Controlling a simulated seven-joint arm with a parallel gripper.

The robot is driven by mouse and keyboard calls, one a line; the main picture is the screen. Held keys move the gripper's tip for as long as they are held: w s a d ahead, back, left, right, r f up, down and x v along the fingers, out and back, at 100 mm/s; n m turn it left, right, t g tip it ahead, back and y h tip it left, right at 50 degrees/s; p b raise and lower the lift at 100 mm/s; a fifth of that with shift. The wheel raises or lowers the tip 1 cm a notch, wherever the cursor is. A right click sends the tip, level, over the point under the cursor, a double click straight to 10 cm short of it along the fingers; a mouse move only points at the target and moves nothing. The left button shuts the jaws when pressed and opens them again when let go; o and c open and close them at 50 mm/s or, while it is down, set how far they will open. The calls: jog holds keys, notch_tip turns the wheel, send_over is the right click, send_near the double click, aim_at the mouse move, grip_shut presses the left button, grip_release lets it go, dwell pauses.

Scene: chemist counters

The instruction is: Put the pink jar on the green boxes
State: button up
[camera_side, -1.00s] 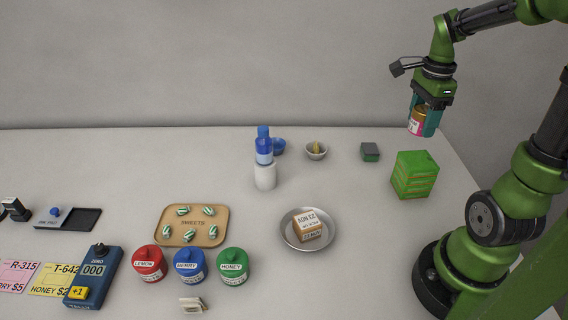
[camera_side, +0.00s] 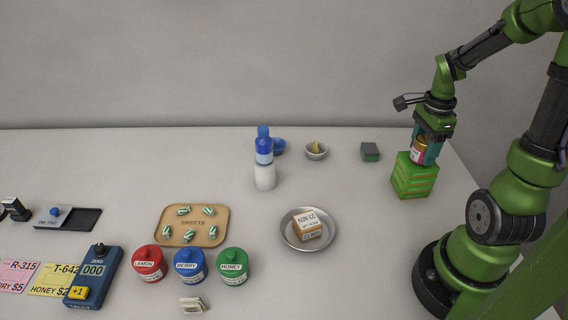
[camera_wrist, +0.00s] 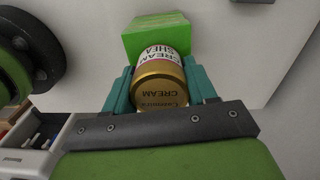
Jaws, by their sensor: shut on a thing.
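The pink jar (camera_side: 418,151) has a gold lid and a pink and white label. My gripper (camera_side: 426,152) is shut on it, with a teal finger on each side. The stack of green boxes (camera_side: 413,178) is at the right of the counter, directly below the jar in the side view. The jar's base is at the top of the stack; I cannot tell whether it touches. In the wrist view the jar (camera_wrist: 160,82) is between the fingers (camera_wrist: 160,90), lid towards the camera, with the green boxes (camera_wrist: 155,32) beyond it.
A small dark green box (camera_side: 370,152) and a small bowl (camera_side: 316,150) stand left of the stack. A metal dish (camera_side: 286,238) holds a small carton (camera_side: 308,228). A blue and white bottle (camera_side: 265,165) stands mid-counter. The counter between dish and stack is clear.

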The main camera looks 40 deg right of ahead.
aim_at(426, 139)
jog(key=shift+f, duration=0.15)
jog(key=o, duration=1.1)
notch_tip(426, 139, up, 12)
jog(key=shift+f, duration=0.2)
jog(key=shift+a+r, duration=0.1)
jog(key=shift+r, duration=0.2)
jog(key=w+a+n+t, duration=0.1)
jog(key=a+n+t, duration=0.1)
jog(key=a+n, duration=0.5)
jog(key=w+a+r+n+t+y, duration=0.1)
jog(key=a+n+t, duration=0.1)
jog(key=a+n, duration=0.5)
jog(key=w+a+n+t+y, duration=0.1)
jog(key=a+n+t, duration=0.2)
jog(key=a+n, duration=0.4)
jog(key=shift+w+a+r, duration=0.1)
jog(key=shift+a+r, duration=0.25)
jog(key=shift+a, duration=0.3)
